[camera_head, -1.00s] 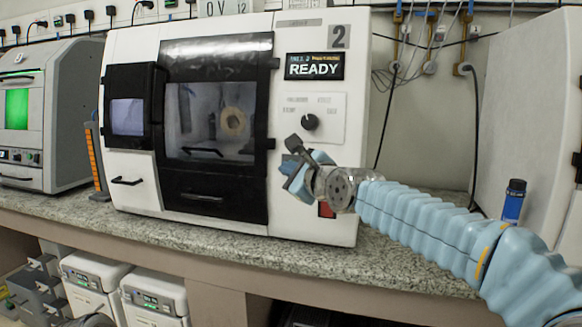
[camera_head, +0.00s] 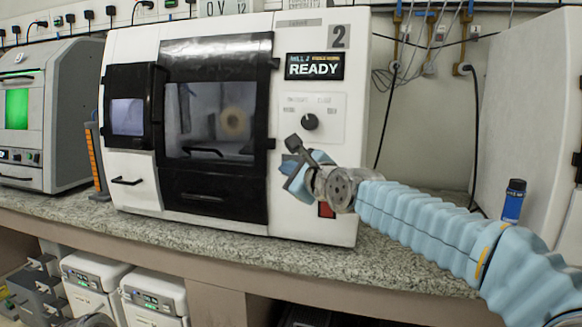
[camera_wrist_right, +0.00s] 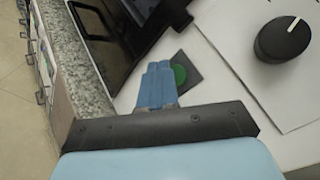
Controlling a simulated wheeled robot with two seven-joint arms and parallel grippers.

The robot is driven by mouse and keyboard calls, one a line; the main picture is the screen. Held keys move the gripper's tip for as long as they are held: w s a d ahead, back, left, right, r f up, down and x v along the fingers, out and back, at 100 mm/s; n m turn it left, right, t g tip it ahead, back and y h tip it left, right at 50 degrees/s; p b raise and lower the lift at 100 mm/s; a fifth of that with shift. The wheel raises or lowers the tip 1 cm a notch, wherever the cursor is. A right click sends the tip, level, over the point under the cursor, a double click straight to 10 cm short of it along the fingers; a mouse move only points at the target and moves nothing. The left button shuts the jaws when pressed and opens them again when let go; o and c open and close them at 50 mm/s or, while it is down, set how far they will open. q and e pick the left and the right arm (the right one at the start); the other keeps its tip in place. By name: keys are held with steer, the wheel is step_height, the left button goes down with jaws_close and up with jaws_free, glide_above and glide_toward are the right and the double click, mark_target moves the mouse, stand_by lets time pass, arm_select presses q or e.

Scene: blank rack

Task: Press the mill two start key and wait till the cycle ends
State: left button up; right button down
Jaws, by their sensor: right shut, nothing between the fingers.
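Mill two (camera_head: 294,222) is the white machine with a 2 plate; its display (camera_head: 314,66) reads READY. Its dark-framed door (camera_head: 215,180) is shut. The round green key (camera_wrist_right: 179,75) on a dark square plate shows in the right wrist view, partly covered by my blue fingers. My right gripper (camera_head: 288,168) is shut and empty at the mill's front panel; it also shows in the wrist view (camera_wrist_right: 160,68). Its tips are over or beside the key, and I cannot tell whether they touch it. In the head view the gripper hides the key. My left gripper is out of view.
A black knob (camera_head: 310,122) sits above my right gripper, and a red key (camera_head: 326,210) is below it. A blue bottle (camera_head: 513,200) stands on the speckled counter (camera_head: 400,270) at right. Another machine (camera_head: 30,150) with a green window stands at far left.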

steer(key=shift+w+d, duration=0.15)
steer(key=shift+w, duration=0.25)
